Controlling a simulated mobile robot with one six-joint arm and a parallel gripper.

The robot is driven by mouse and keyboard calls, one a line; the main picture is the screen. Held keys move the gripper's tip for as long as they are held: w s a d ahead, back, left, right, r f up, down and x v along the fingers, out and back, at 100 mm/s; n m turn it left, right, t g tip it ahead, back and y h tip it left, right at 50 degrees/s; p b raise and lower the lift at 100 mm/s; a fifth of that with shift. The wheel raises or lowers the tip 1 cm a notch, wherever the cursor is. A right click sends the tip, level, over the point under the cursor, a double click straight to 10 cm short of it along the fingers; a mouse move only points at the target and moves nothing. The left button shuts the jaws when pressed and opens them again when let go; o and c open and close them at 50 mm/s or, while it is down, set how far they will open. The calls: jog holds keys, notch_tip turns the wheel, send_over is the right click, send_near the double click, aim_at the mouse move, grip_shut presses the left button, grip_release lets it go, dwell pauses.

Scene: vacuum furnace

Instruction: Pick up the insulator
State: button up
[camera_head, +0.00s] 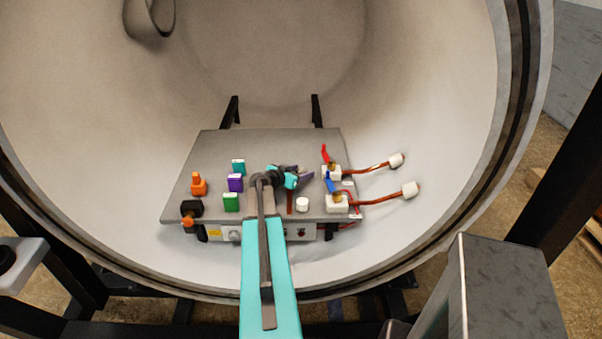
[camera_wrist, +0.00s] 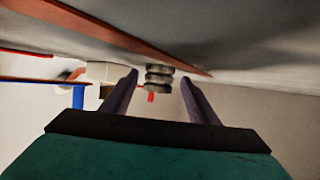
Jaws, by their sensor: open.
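The insulator (camera_wrist: 158,76) is a small, ribbed, grey-beige cylinder in the wrist view. It lies in line with the gap between the two purple fingertips of my gripper (camera_wrist: 159,80), with space on both sides. Whether it is between the tips or just beyond them, I cannot tell. My gripper is open and holds nothing. In the head view my gripper (camera_head: 300,174) is low over the grey plate (camera_head: 265,145), its fingers pointing right. I cannot make out the ribbed insulator there; the fingers may hide it.
Red-handled (camera_head: 330,170) and blue-handled (camera_head: 336,202) valve blocks stand right of my gripper, with copper pipes. A white cylinder (camera_head: 302,204) stands nearer the front. Teal (camera_head: 238,166), purple (camera_head: 235,183) and green (camera_head: 231,203) blocks stand left.

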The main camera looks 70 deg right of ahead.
aim_at(300, 170)
jog(key=c, duration=1.2)
jog(key=shift+r, duration=0.15)
jog(key=shift+r+b, duration=1.75)
jog(key=shift+r, duration=3.15)
